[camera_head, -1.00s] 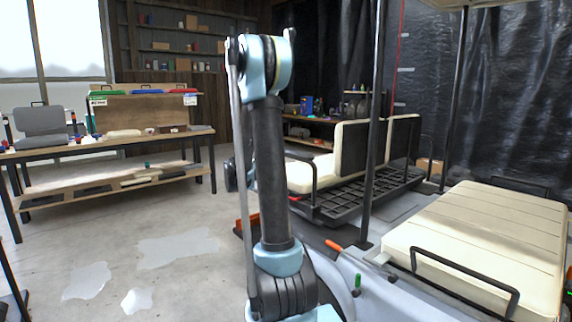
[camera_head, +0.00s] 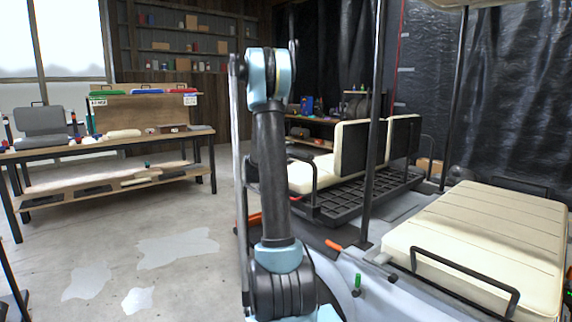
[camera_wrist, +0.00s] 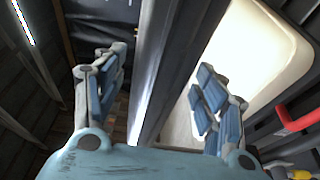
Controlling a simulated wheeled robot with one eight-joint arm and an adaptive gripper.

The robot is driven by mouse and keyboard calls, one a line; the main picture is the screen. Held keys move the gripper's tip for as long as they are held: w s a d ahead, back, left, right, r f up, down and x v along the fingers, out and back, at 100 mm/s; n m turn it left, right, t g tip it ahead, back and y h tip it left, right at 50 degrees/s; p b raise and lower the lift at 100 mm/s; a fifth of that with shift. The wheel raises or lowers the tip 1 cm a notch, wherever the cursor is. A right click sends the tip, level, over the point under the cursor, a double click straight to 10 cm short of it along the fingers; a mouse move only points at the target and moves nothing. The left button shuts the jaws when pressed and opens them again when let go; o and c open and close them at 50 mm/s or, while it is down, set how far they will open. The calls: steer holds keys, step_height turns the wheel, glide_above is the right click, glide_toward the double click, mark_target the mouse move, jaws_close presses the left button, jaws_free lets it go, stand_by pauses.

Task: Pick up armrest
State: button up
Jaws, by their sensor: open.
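A black looped armrest (camera_head: 465,277) stands along the near side of the cream front seat (camera_head: 490,230) in the head view. A second black armrest (camera_head: 303,180) stands at the left end of the rear seat (camera_head: 310,173). In the wrist view my gripper (camera_wrist: 165,78) has its blue fingers spread wide. A grey upright post (camera_wrist: 165,70) runs through the view between the fingers; I cannot tell whether they touch it. A cream panel (camera_wrist: 255,60) lies behind the right finger. No armrest is clearly recognisable in the wrist view. My gripper is hidden in the head view.
A dark roof post (camera_head: 372,130) rises between the seats. A red bar (camera_wrist: 298,118) lies right of my gripper. The concrete floor (camera_head: 110,235) between is clear.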

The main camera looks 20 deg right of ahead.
steer(key=shift+w+d, duration=0.4)
steer(key=shift+d, duration=0.1)
steer(key=shift+c, duration=0.2)
steer(key=shift+s, duration=0.1)
jaws_close()
steer(key=shift+r, duration=0.1)
